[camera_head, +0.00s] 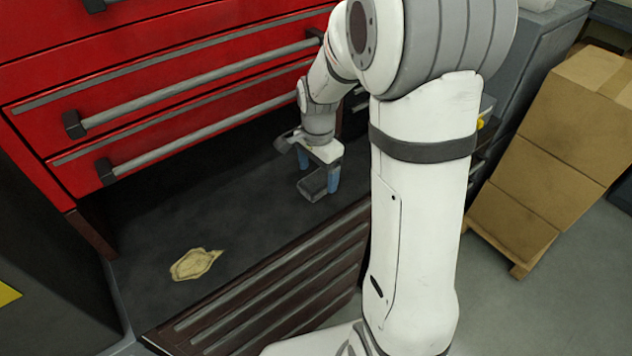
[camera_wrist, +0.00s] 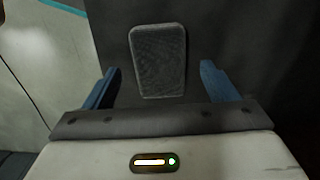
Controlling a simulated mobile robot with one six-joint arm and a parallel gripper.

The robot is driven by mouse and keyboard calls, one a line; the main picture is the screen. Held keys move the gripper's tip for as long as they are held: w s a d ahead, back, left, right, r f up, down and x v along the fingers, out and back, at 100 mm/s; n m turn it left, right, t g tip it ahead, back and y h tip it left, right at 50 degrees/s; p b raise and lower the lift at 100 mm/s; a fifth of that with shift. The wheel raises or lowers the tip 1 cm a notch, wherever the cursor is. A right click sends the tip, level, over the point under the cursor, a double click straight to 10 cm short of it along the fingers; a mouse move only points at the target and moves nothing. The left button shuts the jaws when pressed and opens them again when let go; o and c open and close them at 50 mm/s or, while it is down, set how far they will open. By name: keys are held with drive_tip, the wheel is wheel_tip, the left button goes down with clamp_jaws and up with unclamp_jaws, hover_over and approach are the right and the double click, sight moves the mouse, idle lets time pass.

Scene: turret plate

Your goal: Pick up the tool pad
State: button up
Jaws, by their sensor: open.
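The tool pad (camera_wrist: 158,62) is a dark grey, rounded rectangle with a fine-textured face. In the wrist view it lies ahead of my gripper (camera_wrist: 160,86), between the lines of the two blue fingers, with a gap on each side. In the head view a dark grey block (camera_head: 313,185), which looks like the pad, shows at the fingers of my gripper (camera_head: 319,168). My gripper points down over the dark surface, open, with its fingers apart. Whether the fingertips reach down beside the pad is hard to tell.
A red drawer cabinet (camera_head: 190,60) with grey bar handles rises behind the dark work surface (camera_head: 240,215). A crumpled tan cloth (camera_head: 195,263) lies at the left. A slatted brown edge (camera_head: 280,290) borders the front. Cardboard boxes (camera_head: 570,125) stand on a pallet at the right.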

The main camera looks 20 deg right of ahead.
drive_tip(key=shift+d+f, duration=0.1)
drive_tip(key=shift+f, duration=1.3)
drive_tip(key=shift+c, duration=0.4)
drive_tip(key=c, duration=1)
drive_tip(key=shift+r, duration=0.15)
drive_tip(key=shift+r, duration=0.45)
drive_tip(key=shift+s+a+r+b, duration=0.15)
drive_tip(key=shift+a+r+b, duration=0.15)
drive_tip(key=shift+r, duration=0.3)
drive_tip(key=shift+s+a+r+b, duration=0.1)
drive_tip(key=shift+a+r+b, duration=0.15)
drive_tip(key=shift+r, duration=0.3)
drive_tip(key=s+a+b, duration=0.1)
drive_tip(key=s+a, duration=0.1)
drive_tip(key=a, duration=0.3)
drive_tip(key=s+a, duration=0.2)
drive_tip(key=a, duration=0.3)
drive_tip(key=s+a+b, duration=0.1)
drive_tip(key=s+a, duration=0.1)
drive_tip(key=a, duration=0.3)
drive_tip(key=shift+s+a+b, duration=0.25)
drive_tip(key=shift+a+b, duration=0.05)
